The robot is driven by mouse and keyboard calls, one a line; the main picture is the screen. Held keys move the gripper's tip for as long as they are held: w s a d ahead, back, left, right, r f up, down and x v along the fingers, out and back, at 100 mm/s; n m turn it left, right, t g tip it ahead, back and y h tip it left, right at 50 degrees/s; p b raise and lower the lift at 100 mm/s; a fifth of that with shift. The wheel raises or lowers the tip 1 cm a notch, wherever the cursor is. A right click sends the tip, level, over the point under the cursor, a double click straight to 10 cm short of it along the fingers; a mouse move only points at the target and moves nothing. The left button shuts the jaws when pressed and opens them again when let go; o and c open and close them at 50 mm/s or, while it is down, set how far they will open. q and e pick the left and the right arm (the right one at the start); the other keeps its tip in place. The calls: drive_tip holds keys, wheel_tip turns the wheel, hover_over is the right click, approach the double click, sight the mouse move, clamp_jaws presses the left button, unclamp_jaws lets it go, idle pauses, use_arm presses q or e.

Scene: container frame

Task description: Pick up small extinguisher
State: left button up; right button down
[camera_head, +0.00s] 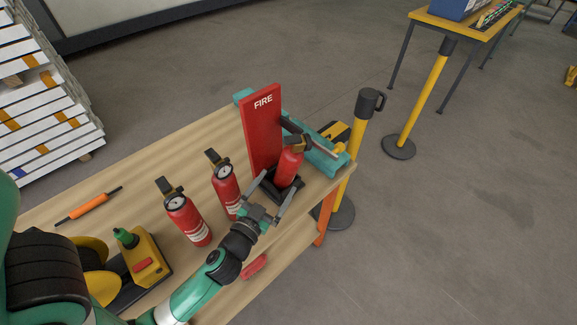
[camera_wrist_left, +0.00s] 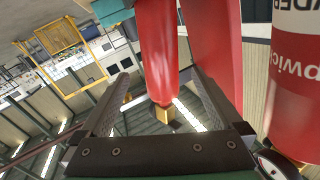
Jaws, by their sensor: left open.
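The small red extinguisher (camera_head: 289,167) stands upright on a black base at the far right end of the wooden table, in front of a red FIRE panel (camera_head: 263,128). My left gripper (camera_head: 282,182) is open, with its two fingers pointing toward it, one on each side. In the left wrist view, which looks upside down, the extinguisher (camera_wrist_left: 157,45) hangs between the spread fingers (camera_wrist_left: 160,75), with gaps at both sides. Its black and brass head points downward there. My right gripper is in neither view.
Two larger extinguishers (camera_head: 187,219) and (camera_head: 226,187) stand left of my left gripper; one (camera_wrist_left: 297,80) is close at the wrist view's right edge. A teal vise-like tool (camera_head: 326,157) lies behind the base.

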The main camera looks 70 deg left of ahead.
sight(284, 173)
use_arm(q)
drive_tip(key=x, duration=0.3)
drive_tip(key=shift+w+a, duration=0.15)
drive_tip(key=shift+w, duration=0.05)
drive_tip(key=x, duration=0.2)
drive_tip(key=p+x, duration=0.1)
drive_tip(key=x, duration=0.2)
drive_tip(key=shift+f, duration=0.2)
clamp_jaws()
drive_tip(key=shift+r, duration=0.2)
